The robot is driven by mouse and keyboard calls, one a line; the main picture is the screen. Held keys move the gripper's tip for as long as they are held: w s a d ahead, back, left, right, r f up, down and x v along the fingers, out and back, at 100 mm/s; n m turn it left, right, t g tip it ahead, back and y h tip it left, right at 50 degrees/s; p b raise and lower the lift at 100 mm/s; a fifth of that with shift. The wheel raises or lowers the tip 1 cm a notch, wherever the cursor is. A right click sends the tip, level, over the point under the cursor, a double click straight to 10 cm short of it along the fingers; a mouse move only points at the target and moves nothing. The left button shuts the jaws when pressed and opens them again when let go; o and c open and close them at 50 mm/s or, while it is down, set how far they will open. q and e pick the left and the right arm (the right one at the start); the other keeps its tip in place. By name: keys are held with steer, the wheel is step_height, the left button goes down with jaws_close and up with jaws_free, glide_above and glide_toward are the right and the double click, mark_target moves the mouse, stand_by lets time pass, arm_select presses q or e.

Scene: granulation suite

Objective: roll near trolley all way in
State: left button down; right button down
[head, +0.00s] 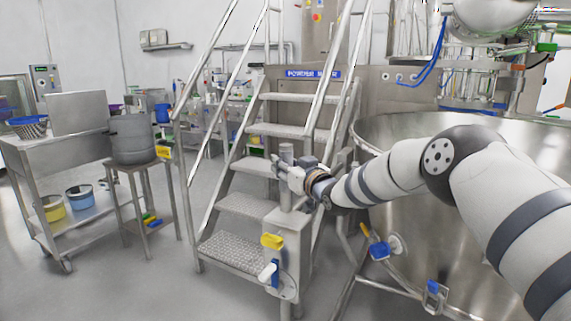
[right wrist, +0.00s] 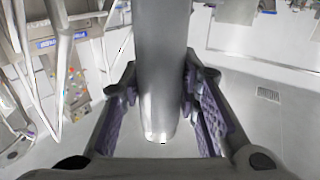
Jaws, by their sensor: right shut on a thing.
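My right gripper (head: 290,178) is shut on a grey upright cylinder (head: 287,152), in front of the steel steps. In the right wrist view the cylinder (right wrist: 163,65) stands between the two fingers of the gripper (right wrist: 163,110). I cannot tell whether the cylinder is joined to the steel box below it. A steel trolley (head: 25,143) with a lower shelf and castors stands at the far left, well away from the gripper. I cannot tell from the picture whether it is the near trolley. My left gripper is not in view.
Steel steps (head: 245,205) with handrails stand in the middle. A steel box (head: 287,228) with yellow and blue handles stands below my gripper. A large steel vessel (head: 385,150) is on the right. A stool (head: 172,195) bears a grey pot (head: 132,140). Floor is clear at lower left.

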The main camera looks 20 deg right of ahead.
steer(key=shift+d+f, duration=0.15)
steer(key=shift+d, duration=0.4)
steer(key=c, duration=1.7)
jaws_free()
steer(key=shift+h, duration=0.3)
steer(key=o, duration=0.5)
steer(key=shift+d, duration=0.1)
steer(key=shift+w+d+f, duration=0.1)
steer(key=shift+w+d, duration=0.05)
steer(key=shift+a, duration=0.25)
steer(key=shift+s, duration=0.2)
steer(key=s, duration=1.1)
steer(key=shift+s+d, duration=0.35)
steer(key=shift+d, duration=0.1)
